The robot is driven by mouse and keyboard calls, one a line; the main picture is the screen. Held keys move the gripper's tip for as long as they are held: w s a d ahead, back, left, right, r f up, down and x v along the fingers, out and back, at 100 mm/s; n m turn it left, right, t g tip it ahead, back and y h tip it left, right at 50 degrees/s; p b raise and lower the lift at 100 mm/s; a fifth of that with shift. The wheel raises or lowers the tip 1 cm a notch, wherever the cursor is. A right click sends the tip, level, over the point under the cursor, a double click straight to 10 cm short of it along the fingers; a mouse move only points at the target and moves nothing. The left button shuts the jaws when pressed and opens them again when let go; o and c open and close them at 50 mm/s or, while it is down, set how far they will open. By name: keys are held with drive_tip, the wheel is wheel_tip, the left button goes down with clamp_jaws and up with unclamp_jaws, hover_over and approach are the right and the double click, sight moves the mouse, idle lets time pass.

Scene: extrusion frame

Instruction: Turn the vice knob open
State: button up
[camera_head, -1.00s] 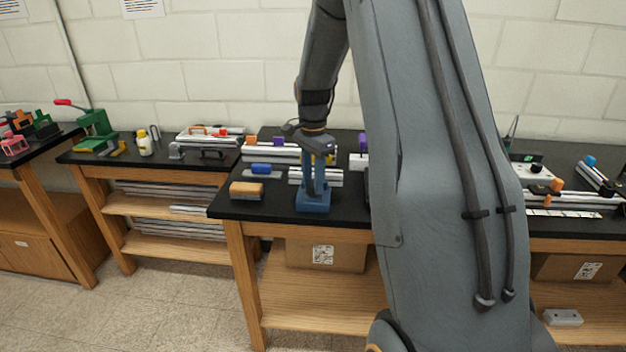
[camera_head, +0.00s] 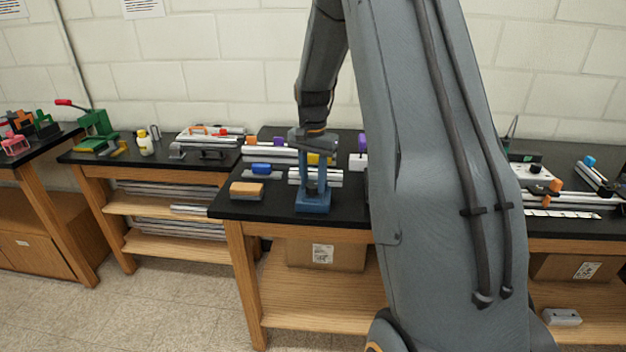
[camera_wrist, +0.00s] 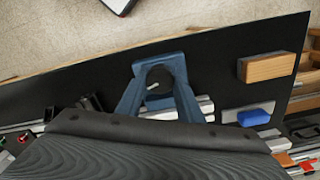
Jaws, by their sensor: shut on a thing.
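My gripper (camera_head: 313,140) is at the top of the vice, pointing down.
An orange-topped block (camera_head: 247,190) and a blue block (camera_head: 261,169) lie left of the vice. Silver extrusion rails (camera_head: 270,153) lie behind it. A bench with a green press (camera_head: 95,128) stands further left. My arm hides the bench to the right.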

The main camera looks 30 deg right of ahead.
drive_tip(key=n, duration=0.4)
drive_tip(key=shift+n, duration=0.3)
drive_tip(key=n+p, duration=0.1)
drive_tip(key=n, duration=0.2)
drive_tip(key=shift+n, duration=0.3)
drive_tip(key=n, duration=0.4)
drive_tip(key=shift+r+n, duration=0.1)
drive_tip(key=shift+n, duration=0.2)
drive_tip(key=n, duration=0.3)
drive_tip(key=shift+w+n+p, duration=0.1)
drive_tip(key=shift+n+p, duration=0.2)
drive_tip(key=shift+p, duration=0.05)
drive_tip(key=n, duration=0.8)
drive_tip(key=shift+p, duration=0.4)
drive_tip(key=n, duration=0.4)
drive_tip(key=shift+n+p, duration=0.35)
drive_tip(key=shift+n, duration=1.55)
drive_tip(key=shift+d, duration=0.1)
